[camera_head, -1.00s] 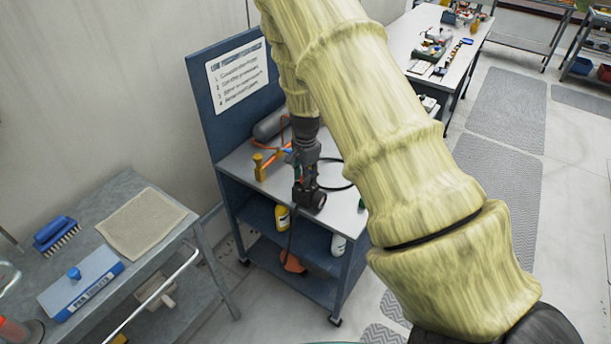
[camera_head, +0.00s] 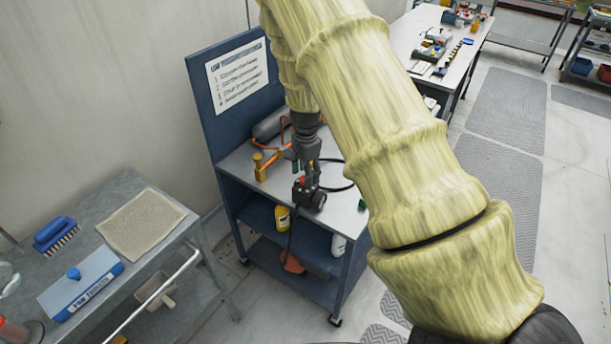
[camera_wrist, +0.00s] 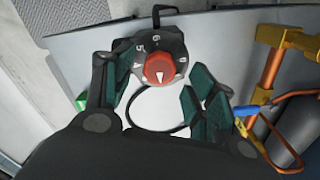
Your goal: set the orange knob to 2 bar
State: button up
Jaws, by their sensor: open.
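The orange-red knob (camera_wrist: 158,70) sits on a dark grey dial body with white numbers around it. I can read 6, 5 and 4 from its top round to its left. The knob bears a white pointer near its lower middle; the number it points to is not clear. In the head view the knob (camera_head: 302,182) tops a black device on the blue cart (camera_head: 230,165). My gripper (camera_head: 306,158) hangs just above the knob. In the wrist view my gripper (camera_wrist: 158,82) is open, its dark green pads on either side of the knob, apart from it.
An orange pipe (camera_wrist: 271,72) with a blue-and-yellow fitting (camera_wrist: 250,111) lies to the right in the wrist view. A black hose loops behind the dial. A grey bench (camera_head: 115,210) is at left.

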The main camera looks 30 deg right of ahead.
notch_tip(320, 180, up, 10)
jog(key=shift+r, duration=0.25)
dwell(0.6)
